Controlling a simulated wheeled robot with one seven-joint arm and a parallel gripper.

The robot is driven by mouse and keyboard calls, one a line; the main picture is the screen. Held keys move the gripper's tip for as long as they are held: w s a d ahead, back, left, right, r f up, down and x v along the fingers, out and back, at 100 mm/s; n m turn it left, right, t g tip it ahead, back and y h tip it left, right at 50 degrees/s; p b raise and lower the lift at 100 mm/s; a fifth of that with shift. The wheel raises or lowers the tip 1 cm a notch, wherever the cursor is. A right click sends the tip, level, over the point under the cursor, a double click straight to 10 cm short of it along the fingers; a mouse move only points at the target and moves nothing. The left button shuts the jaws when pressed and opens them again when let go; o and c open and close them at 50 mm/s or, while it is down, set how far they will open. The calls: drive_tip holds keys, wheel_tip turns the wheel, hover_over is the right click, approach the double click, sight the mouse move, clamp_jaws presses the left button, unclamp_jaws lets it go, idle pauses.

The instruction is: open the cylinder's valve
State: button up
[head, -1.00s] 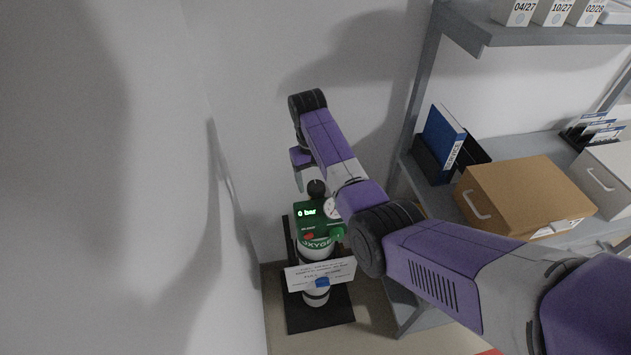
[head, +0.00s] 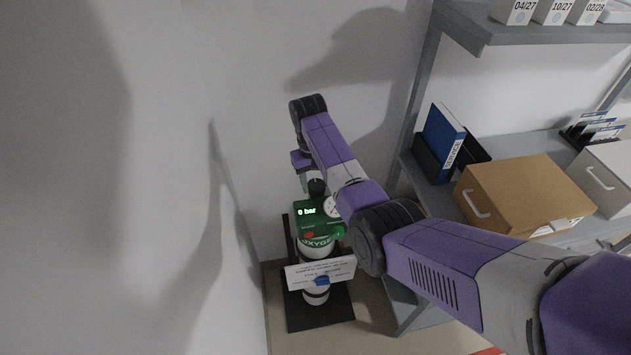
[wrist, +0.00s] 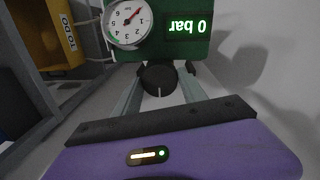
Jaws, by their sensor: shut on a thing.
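The oxygen cylinder (head: 315,252) stands upright on a black base, with a green head unit (head: 313,228) on top that reads "0 bar". Its black valve knob (head: 317,187) sits on top of the unit; it also shows in the wrist view (wrist: 157,77), with a light mark on its near side. My gripper (wrist: 160,92) has one finger on each side of the knob and is shut on it. A round white gauge (wrist: 128,22) is beside the display. In the head view my arm hides part of the gauge and the cylinder's right side.
A white card (head: 320,273) hangs on the cylinder's front. Walls stand close on the left and behind. At the right, a grey shelf (head: 412,205) holds a blue binder (head: 441,137), a brown box (head: 525,195) and a white drawer box (head: 608,178).

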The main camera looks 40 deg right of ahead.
drive_tip(key=shift+m, duration=0.3)
drive_tip(key=m, duration=0.3)
drive_tip(key=shift+w, duration=0.1)
drive_tip(key=m, duration=0.4)
drive_tip(key=shift+m, duration=0.3)
drive_tip(key=m, duration=0.4)
drive_tip(key=shift+d+y+b, duration=0.1)
drive_tip(key=shift+y+b, duration=0.25)
drive_tip(key=shift+y, duration=0.05)
drive_tip(key=m, duration=0.5)
drive_tip(key=m+b, duration=0.1)
drive_tip(key=m, duration=0.5)
drive_tip(key=shift+d+y, duration=0.1)
drive_tip(key=shift+y, duration=0.2)
drive_tip(key=m, duration=0.6)
drive_tip(key=shift+m, duration=0.3)
